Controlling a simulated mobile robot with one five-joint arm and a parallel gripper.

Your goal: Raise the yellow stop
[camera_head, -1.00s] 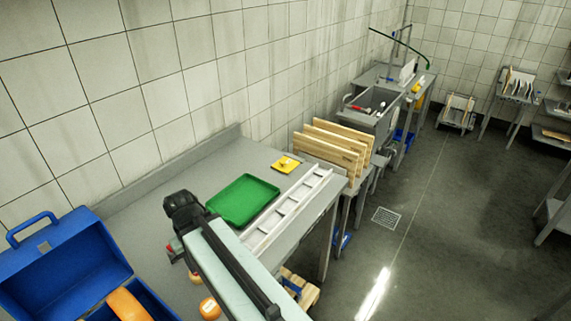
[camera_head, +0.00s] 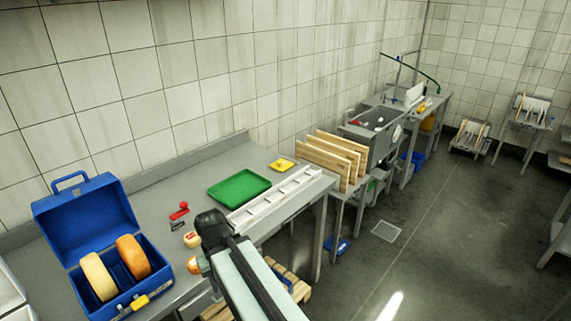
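A flat yellow piece with a small raised knob (camera_head: 282,165) lies at the far end of the grey table, beyond the green tray (camera_head: 239,187). A second yellow part, a small latch-like piece (camera_head: 138,303), sits at the front edge of the open blue box (camera_head: 88,222). I cannot tell for sure which one is the yellow stop. My gripper (camera_head: 208,226) is at the table's front edge, between the box and the white slotted rail (camera_head: 275,200), apart from both yellow pieces. Its fingers are too dark and small to read.
Two cheese wheels (camera_head: 132,256) stand in the blue box. A red-handled tool (camera_head: 179,211) and small round cheeses (camera_head: 192,240) lie near my gripper. Wooden boards (camera_head: 328,160) stand upright past the table's far end.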

